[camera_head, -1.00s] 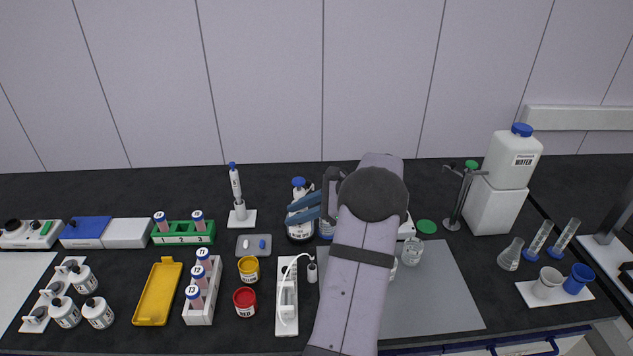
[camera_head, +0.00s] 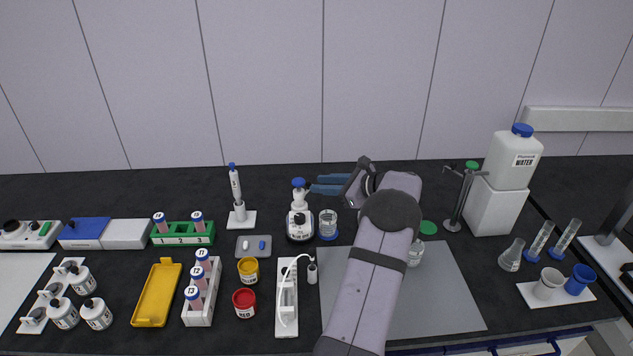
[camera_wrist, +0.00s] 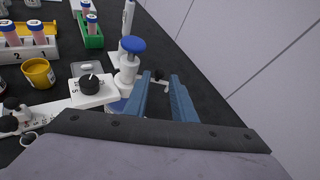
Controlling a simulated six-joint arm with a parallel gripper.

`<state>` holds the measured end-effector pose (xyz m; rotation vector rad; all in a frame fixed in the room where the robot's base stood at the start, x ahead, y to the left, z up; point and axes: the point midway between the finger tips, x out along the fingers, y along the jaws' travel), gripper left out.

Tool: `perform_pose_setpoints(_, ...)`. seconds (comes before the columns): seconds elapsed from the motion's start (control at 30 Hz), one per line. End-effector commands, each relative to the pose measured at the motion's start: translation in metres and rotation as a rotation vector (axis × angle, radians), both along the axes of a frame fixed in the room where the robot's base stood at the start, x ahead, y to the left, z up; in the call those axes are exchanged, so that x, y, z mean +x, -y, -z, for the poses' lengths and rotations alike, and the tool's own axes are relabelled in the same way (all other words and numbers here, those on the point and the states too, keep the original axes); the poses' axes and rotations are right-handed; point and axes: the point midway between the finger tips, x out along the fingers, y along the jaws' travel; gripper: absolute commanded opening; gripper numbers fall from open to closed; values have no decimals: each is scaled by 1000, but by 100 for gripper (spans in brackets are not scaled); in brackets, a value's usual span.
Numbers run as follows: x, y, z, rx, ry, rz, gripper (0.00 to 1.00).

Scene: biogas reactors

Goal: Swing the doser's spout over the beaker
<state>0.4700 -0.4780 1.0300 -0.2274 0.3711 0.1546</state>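The doser (camera_head: 299,222) is a bottle with a white pump head and blue knob, standing upright at the middle of the bench. Its blue knob (camera_wrist: 132,46) and white head show in the wrist view, left of my fingers. The glass beaker (camera_head: 328,222) stands on a blue base just right of the doser. My gripper (camera_head: 317,186) is at the right of the pump head, behind and above the beaker. In the wrist view its two blue fingers (camera_wrist: 162,82) are apart. A small dark and light piece shows between them; I cannot tell whether it is the spout.
A grey mat (camera_head: 450,300) lies at the right under my arm, with a glass vessel (camera_head: 415,256) partly hidden. A grey tray (camera_head: 254,253), yellow jar (camera_head: 248,270) and red jar (camera_head: 245,302) stand at the left. A metal stand (camera_head: 458,205) and water container (camera_head: 510,160) are farther right.

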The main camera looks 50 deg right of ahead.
Motion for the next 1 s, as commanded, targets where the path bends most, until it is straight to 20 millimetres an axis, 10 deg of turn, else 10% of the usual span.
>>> perform_pose_setpoints(0.57, 25, -3, 11, -1, 0, -1, 24)
perform_pose_setpoints(0.7, 25, -3, 10, -1, 0, -1, 0)
perform_pose_setpoints(1.0, 24, -3, 10, -2, 1, 7, 0)
